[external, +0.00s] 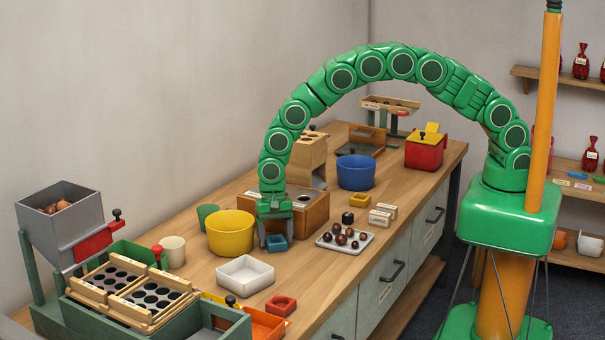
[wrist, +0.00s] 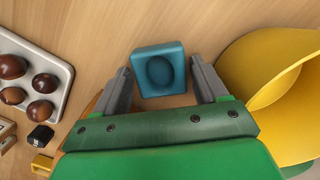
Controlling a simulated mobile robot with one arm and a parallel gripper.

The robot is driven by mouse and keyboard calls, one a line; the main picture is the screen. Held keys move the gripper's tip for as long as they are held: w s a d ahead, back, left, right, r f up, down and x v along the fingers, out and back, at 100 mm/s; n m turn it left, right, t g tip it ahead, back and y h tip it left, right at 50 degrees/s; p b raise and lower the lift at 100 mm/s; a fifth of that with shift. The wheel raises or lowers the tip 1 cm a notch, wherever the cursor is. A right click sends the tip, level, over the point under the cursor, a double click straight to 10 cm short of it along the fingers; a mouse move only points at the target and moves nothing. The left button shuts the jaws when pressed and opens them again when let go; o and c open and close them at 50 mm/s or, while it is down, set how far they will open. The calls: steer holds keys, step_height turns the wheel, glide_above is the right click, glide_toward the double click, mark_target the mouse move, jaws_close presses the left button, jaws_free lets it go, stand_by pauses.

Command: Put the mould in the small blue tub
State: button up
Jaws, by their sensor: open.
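The mould is a small teal-blue square block (external: 277,244) with an oval hollow, on the wooden bench beside the yellow tub. In the wrist view the mould (wrist: 152,62) lies between and slightly beyond my fingertips, with a gap visible on each side. My gripper (external: 275,236) points down over it, open and empty; its two grey fingers show in the wrist view (wrist: 160,78). The blue tub (external: 356,174) is round and stands farther back on the bench, with a wooden box between it and my gripper. Its inside is mostly hidden.
A yellow tub (external: 230,234) stands close to the left of my gripper. A tray of chestnuts (external: 368,240) lies to the right, near a black cube (external: 347,217) and a small yellow piece (external: 360,200). A white dish (external: 245,275) is in front. A wooden box (external: 312,215) stands just behind.

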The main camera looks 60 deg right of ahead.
mark_target(275, 240)
steer(key=c, duration=0.9)
steer(key=shift+r, duration=0.55)
steer(key=shift+c, duration=0.2)
step_height(275, 240, up, 2)
steer(key=shift+w+r, duration=0.1)
steer(key=shift+r, duration=0.15)
steer(key=s+d+r, duration=0.8)
steer(key=s+r, duration=0.1)
steer(key=s, duration=0.2)
steer(key=shift+s+r, duration=0.25)
steer(key=shift+s, duration=0.1)
